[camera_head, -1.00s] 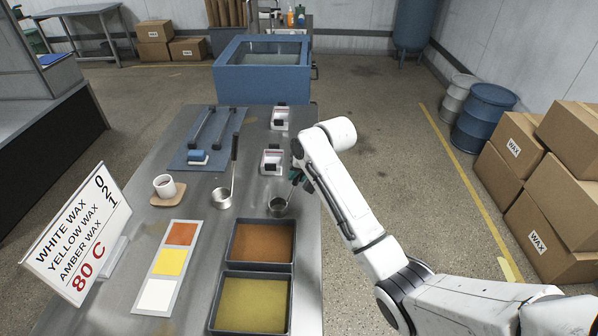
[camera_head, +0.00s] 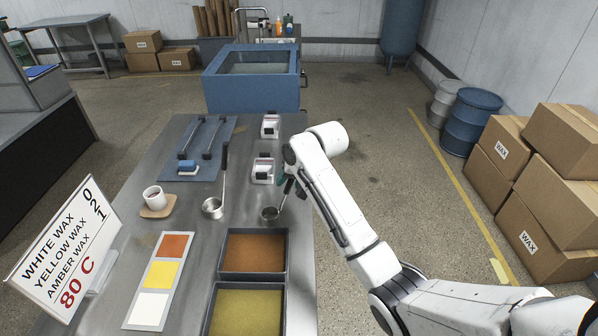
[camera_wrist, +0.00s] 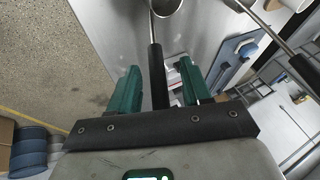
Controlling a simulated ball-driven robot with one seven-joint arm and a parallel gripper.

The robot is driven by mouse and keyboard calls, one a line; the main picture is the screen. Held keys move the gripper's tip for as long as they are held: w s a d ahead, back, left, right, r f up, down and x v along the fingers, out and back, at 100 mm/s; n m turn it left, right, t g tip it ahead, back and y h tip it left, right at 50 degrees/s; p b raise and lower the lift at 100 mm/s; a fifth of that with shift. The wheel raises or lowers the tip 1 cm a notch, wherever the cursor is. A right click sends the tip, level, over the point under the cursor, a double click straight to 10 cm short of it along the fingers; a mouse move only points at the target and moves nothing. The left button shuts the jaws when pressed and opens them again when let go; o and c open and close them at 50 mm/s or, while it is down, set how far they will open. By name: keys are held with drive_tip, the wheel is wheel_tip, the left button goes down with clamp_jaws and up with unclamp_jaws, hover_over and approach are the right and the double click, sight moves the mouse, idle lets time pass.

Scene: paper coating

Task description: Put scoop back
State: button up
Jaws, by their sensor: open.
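A metal scoop (camera_head: 270,213) with a black handle is on the right side of the metal table, close to the amber tray. My gripper (camera_head: 287,186) is at its handle. In the wrist view the scoop's black handle (camera_wrist: 156,75) lies between the two green fingers of my gripper (camera_wrist: 158,82), with gaps on both sides. The fingers are open. A second scoop (camera_head: 212,207) with an upright black handle stands on the table to the left. Its rod also shows in the wrist view (camera_wrist: 262,24).
An amber wax tray (camera_head: 255,273) and a yellow wax tray (camera_head: 212,322) are at the near right of the table. A white cup (camera_head: 153,197) stands on a wooden coaster. Two small white holders (camera_head: 262,176) line the right edge. A sign (camera_head: 62,245) stands at left.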

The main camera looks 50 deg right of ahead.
drive_tip(key=v, duration=1.1)
drive_tip(key=shift+b, duration=0.35)
